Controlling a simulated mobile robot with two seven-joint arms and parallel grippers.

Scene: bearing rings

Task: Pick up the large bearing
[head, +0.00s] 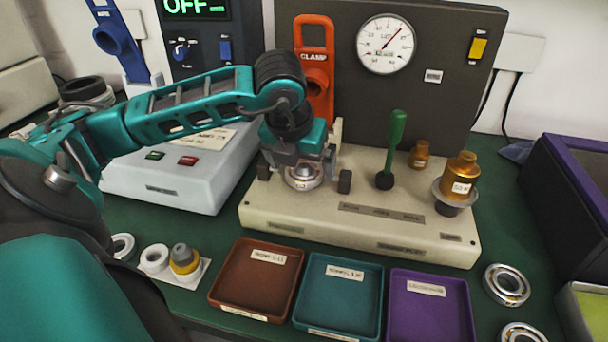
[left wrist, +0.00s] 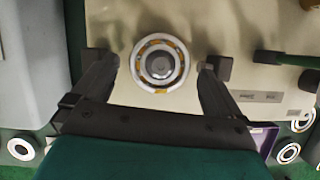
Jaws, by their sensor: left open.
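A bearing (head: 303,177) with a bright steel ring sits on the beige test fixture (head: 262,205). In the left wrist view the bearing (left wrist: 147,80) shows a pale outer ring, orange-brown parts between the rings and a grey post in its centre. My left gripper (head: 306,166) points down over it. In the left wrist view the open fingers of my left gripper (left wrist: 157,66) stand on either side of the bearing, with a visible gap at each side. Two loose steel bearings lie at the right, one nearer the fixture (head: 506,285) and one at the bottom edge (head: 522,333). My right gripper is not in view.
Brown (head: 215,291), teal (head: 300,309) and purple (head: 462,310) trays stand in front of the fixture. An orange clamp handle (head: 316,65) rises behind. A grey control box (head: 150,188) is at left.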

